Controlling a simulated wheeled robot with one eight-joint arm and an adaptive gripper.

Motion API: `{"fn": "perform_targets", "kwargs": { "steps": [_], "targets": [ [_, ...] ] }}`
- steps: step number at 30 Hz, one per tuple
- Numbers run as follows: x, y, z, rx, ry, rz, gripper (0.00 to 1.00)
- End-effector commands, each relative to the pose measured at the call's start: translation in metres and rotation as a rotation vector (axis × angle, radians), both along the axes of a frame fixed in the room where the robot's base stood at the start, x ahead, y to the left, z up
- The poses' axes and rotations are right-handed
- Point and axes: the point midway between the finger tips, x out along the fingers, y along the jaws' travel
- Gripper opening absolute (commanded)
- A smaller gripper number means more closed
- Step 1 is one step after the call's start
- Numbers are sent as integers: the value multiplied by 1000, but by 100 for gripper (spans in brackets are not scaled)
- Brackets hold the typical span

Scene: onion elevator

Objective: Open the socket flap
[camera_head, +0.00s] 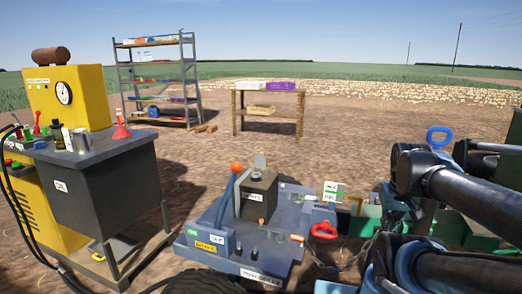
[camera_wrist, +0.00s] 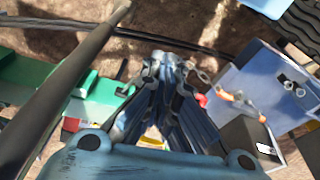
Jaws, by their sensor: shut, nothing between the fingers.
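My gripper (camera_wrist: 165,62) shows in the wrist view with its blue-grey fingers drawn together and nothing between them. It is above the green frame (camera_wrist: 95,100) and to the left of a blue-grey platform (camera_wrist: 265,75). I cannot pick out the socket flap for certain in either view. Small fittings (camera_wrist: 291,86) sit on the platform in the wrist view, too small to name. In the head view the platform (camera_head: 215,225) carries a dark box (camera_head: 258,192), levers and labels. My arm covers part of the area at the right, and the fingers there are not clear.
A red ring handle (camera_head: 323,230) and a chain (camera_head: 340,264) lie between platform and green frame. A dark hose (camera_wrist: 95,25) crosses the wrist view. A yellow machine with a grey cabinet (camera_head: 100,185) stands left. A shelf (camera_head: 158,80) and table (camera_head: 268,92) stand behind on open dirt.

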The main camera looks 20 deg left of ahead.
Motion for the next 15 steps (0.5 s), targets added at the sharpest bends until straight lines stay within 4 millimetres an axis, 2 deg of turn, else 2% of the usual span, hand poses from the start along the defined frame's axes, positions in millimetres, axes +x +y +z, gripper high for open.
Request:
{"fn": "perform_targets", "kwargs": {
  "steps": [8,15],
  "targets": [
    [62,29,73,-49,18,394,0],
    [122,67,127,-91,28,768,0]
  ]
}}
